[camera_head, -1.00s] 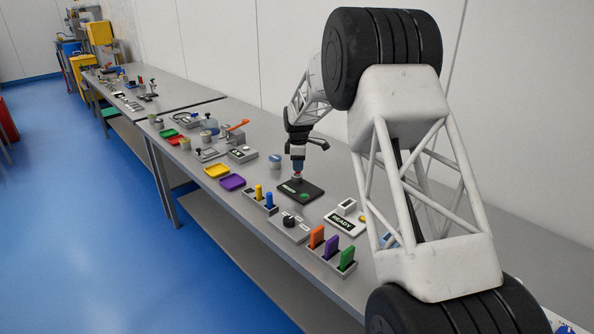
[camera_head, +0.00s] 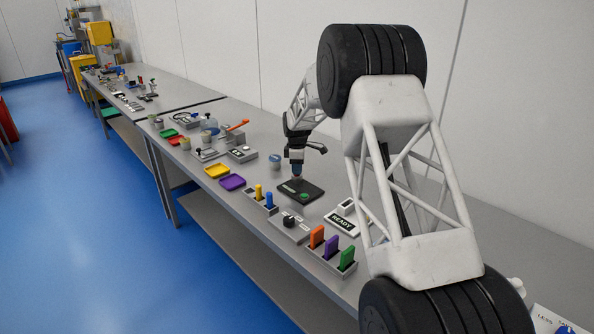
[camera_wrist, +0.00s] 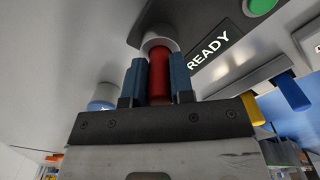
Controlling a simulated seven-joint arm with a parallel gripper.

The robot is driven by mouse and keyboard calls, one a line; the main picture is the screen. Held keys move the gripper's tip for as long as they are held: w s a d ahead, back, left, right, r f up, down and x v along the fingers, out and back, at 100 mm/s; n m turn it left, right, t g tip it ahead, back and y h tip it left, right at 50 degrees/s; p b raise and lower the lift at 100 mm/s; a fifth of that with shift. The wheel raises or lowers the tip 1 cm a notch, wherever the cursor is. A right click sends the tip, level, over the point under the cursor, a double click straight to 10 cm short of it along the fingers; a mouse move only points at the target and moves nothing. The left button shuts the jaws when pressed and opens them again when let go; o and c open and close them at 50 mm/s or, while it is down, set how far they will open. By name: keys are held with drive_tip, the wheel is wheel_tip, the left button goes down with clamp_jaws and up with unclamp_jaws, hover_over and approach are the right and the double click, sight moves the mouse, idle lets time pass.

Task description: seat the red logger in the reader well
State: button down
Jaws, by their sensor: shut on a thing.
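The red logger (camera_wrist: 160,78) is a red cylinder between the two blue fingers of my gripper (camera_wrist: 159,72) in the wrist view. My gripper is shut on it. A pale grey round collar (camera_wrist: 160,42) surrounds the logger's far end; I cannot tell if it is the well or part of the logger. In the head view my gripper (camera_head: 297,171) points down at the back left part of a black plate (camera_head: 314,190) with a green spot. The logger is hardly visible there, and its lower end is hidden.
A holder with yellow (camera_head: 258,192) and blue (camera_head: 269,200) pieces is in front. Another holds orange (camera_head: 317,237), purple (camera_head: 332,246) and green (camera_head: 347,258) pieces. A small cup (camera_head: 275,161) stands behind left.

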sight(297, 176)
drive_tip(key=shift+f, duration=0.5)
drive_tip(key=shift+f, duration=0.45)
drive_tip(key=shift+f, duration=0.15)
drive_tip(key=c, duration=1)
unclamp_jaws()
drive_tip(key=shift+s+f, duration=0.15)
drive_tip(key=shift+f, duration=0.2)
drive_tip(key=shift+s+f, duration=0.1)
drive_tip(key=shift+f, duration=0.2)
drive_tip(key=r, duration=1.4)
drive_tip(key=shift+w+r, duration=0.15)
drive_tip(key=shift+w, duration=0.1)
drive_tip(key=shift+r, duration=0.1)
